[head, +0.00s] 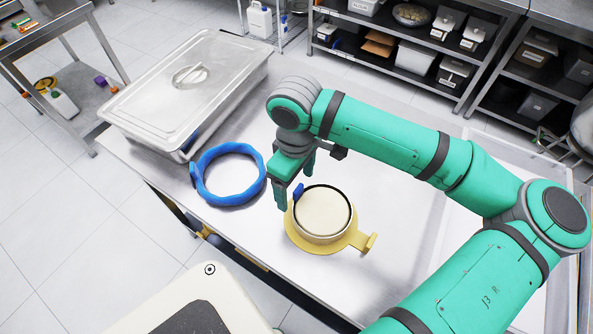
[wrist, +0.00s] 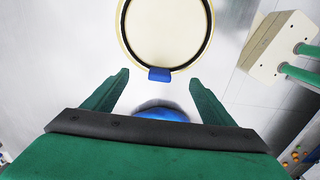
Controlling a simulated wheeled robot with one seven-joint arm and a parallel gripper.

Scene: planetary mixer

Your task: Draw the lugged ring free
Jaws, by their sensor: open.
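A round cream-topped part (head: 322,213) sits in a yellow holder (head: 317,243) with a side handle on the table. A thin dark ring (head: 350,215) runs around the cream top, with a blue lug (head: 299,191) at its edge. In the wrist view, the cream top (wrist: 166,30) and dark ring are at the top, and the blue lug (wrist: 159,74) shows between my fingertips. My gripper (head: 295,182) is open and empty beside the lug; its fingers (wrist: 158,78) stand either side of it in the picture. I cannot tell their height above it.
A thick blue ring (head: 208,193) lies left of the holder and partly shows in the wrist view (wrist: 162,114). A lidded steel pan (head: 160,95) stands behind it. The table is bare in front. Shelves (head: 400,50) stand behind.

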